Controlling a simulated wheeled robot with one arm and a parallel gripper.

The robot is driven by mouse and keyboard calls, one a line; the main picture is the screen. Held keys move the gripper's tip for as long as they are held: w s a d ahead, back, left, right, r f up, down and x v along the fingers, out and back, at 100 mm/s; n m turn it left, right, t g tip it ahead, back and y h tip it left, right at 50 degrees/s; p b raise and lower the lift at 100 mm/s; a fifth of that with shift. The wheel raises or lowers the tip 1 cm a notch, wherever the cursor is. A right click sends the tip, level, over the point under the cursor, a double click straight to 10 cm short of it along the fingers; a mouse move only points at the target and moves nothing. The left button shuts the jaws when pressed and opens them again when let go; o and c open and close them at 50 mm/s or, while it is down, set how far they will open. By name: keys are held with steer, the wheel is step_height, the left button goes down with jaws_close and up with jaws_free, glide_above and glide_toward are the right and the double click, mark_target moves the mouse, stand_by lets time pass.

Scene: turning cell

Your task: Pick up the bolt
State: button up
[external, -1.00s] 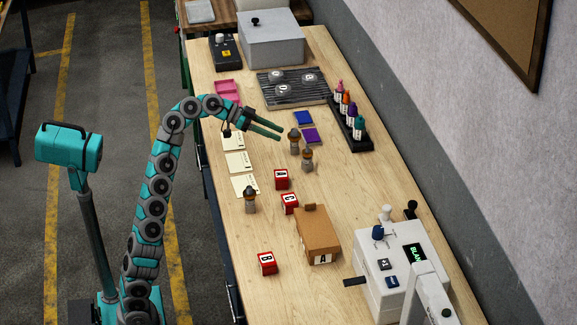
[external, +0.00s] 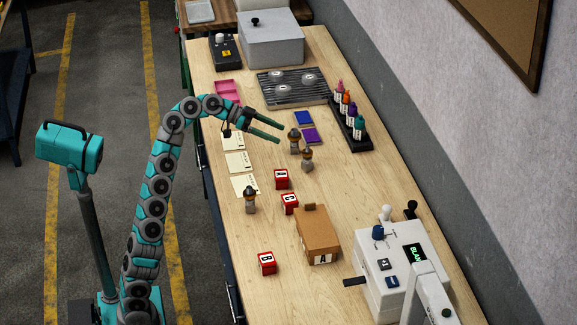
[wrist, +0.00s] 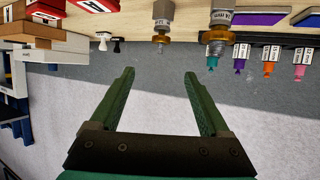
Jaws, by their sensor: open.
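No piece is clearly marked as the bolt. Three small upright pieces with grey bodies and brown and dark parts stand on the bench: one (external: 294,141) just right of my gripper's fingertips, a second (external: 307,159) slightly nearer the camera, and a third (external: 250,199) further down the bench. Two such pieces show at the top of the wrist view, a smaller one (wrist: 163,14) and a larger one (wrist: 220,20); their lettering is too small to read. My gripper (external: 281,134) is open and empty, its fingers (wrist: 158,75) apart and reaching toward these pieces without touching them.
Blue (external: 303,118) and purple (external: 310,135) pads and a black rack (external: 362,140) of coloured bottles lie beyond the pieces. Red lettered blocks (external: 282,180), a brown box (external: 318,236) and a white machine (external: 380,270) stand nearer. Bare wood lies between.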

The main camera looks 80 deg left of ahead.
steer(key=shift+o, duration=0.3)
steer(key=n+h+p, duration=0.6)
steer(key=n+h, duration=0.1)
steer(key=n, duration=1.7)
glide_above(245, 193)
steer(key=w+a, duration=0.2)
steer(key=a, duration=0.2)
steer(key=f+n, duration=0.1)
steer(key=s+d+f+n, duration=0.1)
steer(key=d+f+n, duration=0.1)
steer(key=n, duration=0.1)
steer(key=shift+s+d+f, duration=0.2)
steer(key=shift+s+f, duration=0.05)
steer(key=shift+s, duration=0.15)
step_height(245, 193, down, 4)
steer(key=n, duration=0.3)
steer(key=shift+n+t, duration=0.3)
steer(key=shift+n, duration=0.1)
steer(key=shift+x, duration=2.45)
steer(key=shift+s, duration=0.1)
